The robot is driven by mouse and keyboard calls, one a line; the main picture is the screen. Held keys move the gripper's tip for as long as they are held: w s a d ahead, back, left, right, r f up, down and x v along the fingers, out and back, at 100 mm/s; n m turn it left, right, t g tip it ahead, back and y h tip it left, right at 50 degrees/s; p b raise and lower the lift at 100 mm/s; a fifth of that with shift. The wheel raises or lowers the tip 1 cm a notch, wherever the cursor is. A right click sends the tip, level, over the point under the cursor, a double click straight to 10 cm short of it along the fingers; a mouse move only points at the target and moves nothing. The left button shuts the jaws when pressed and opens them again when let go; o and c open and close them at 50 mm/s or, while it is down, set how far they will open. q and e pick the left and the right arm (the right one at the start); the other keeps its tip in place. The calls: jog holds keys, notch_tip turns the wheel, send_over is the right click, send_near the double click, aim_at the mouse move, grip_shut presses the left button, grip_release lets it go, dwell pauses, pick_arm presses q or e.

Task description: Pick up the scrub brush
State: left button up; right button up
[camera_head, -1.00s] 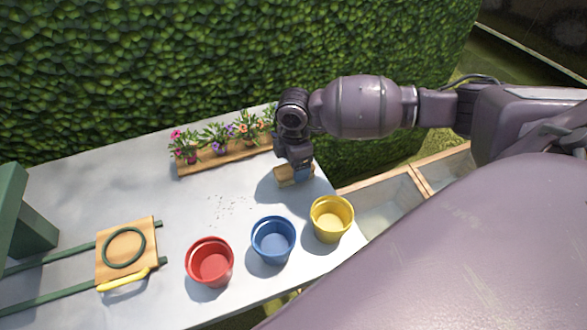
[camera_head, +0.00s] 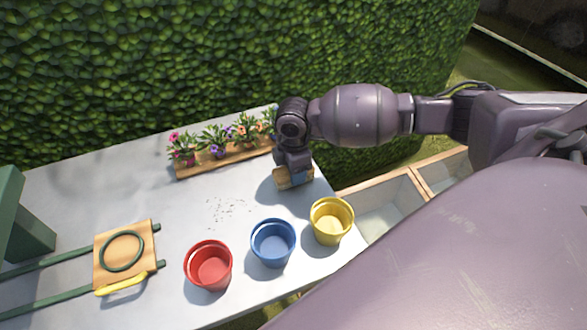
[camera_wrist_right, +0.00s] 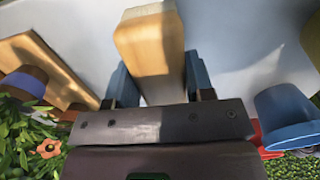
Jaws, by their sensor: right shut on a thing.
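The scrub brush (camera_head: 290,180) has a pale wooden body and is at the right end of the grey table, below my right gripper (camera_head: 296,172). In the right wrist view the wooden body of the brush (camera_wrist_right: 152,45) sits between the two blue fingers of my right gripper (camera_wrist_right: 155,80), which is shut on it. The underside of the brush is hidden, and I cannot tell whether it touches the table. My left gripper is not in view.
Red (camera_head: 208,265), blue (camera_head: 273,243) and yellow (camera_head: 331,221) pots stand along the front of the table (camera_head: 120,195). Potted flowers stand on a wooden tray (camera_head: 222,161) behind. A wooden board with a green ring (camera_head: 140,235) lies at left. Dirt specks dot the middle.

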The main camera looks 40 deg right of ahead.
notch_tip(320, 180, up, 20)
jog(key=p, duration=0.3)
